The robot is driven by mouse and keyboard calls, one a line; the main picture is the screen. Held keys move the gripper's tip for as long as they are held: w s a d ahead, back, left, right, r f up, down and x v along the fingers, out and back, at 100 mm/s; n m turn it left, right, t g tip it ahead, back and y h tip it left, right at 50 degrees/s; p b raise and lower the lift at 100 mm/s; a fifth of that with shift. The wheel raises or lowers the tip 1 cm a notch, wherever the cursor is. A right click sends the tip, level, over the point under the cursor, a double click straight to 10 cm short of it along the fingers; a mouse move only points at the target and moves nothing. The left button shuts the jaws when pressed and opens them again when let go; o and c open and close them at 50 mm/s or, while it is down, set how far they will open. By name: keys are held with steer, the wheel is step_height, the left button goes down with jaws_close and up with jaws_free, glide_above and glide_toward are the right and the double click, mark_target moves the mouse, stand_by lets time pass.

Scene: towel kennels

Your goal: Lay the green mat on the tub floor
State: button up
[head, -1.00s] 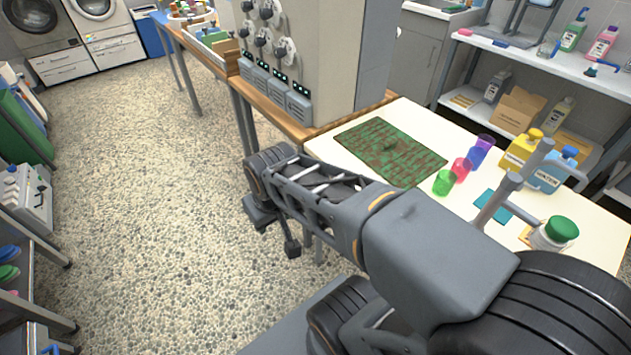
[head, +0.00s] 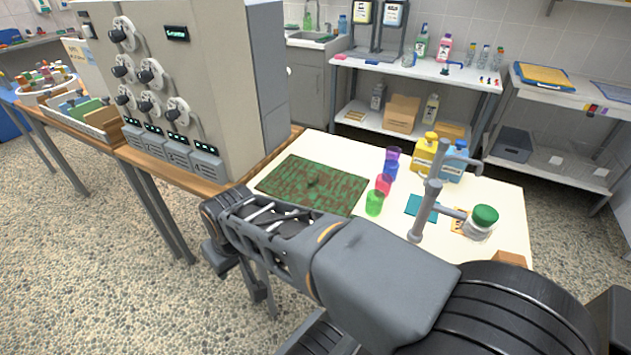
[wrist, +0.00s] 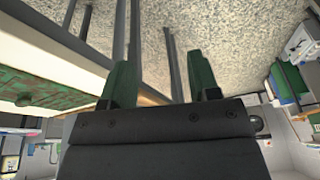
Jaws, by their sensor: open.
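The green mat (head: 280,178), mottled green and brown with a small raised knob, lies flat on the white table (head: 325,147). Part of it shows at the left of the wrist view (wrist: 45,88). My gripper (wrist: 164,75) is open and empty in the wrist view, its two green fingers apart beside the table, over the floor. In the head view my arm crosses in front of the mat's near side, and the fingers cannot be made out. I cannot pick out a tub for certain.
Several coloured cups (head: 374,203), a yellow bottle (head: 424,157), a blue bottle (head: 456,165), a grey stand (head: 430,195) and a green-lidded jar (head: 482,222) stand right of the mat. A tall machine (head: 195,70) with dials stands to its left. The pebbled floor is clear at lower left.

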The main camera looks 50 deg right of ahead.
steer(key=w+r+m+t+y+p, duration=0.2)
steer(key=w+r+t+p, duration=0.1)
steer(key=w+r+p, duration=0.5)
steer(key=w+d+r+m+t+h+p, duration=0.2)
steer(key=w+d+r+m+t+p, duration=0.15)
steer(key=w+d, duration=0.4)
steer(key=m+g+h+p, duration=0.6)
steer(key=m+g+h, duration=0.15)
steer(key=m, duration=0.25)
glide_above(312, 176)
steer(key=s+a, duration=0.1)
steer(key=a, duration=0.2)
steer(key=shift+n+g+y, duration=0.25)
steer(key=shift+g+y, duration=0.05)
steer(key=shift+y, duration=0.05)
step_height(312, 176, down, 10)
steer(key=shift+f, duration=0.2)
steer(key=shift+b+x, duration=1.5)
steer(key=shift+x, duration=1.4)
steer(key=shift+a, duration=0.2)
jaws_close()
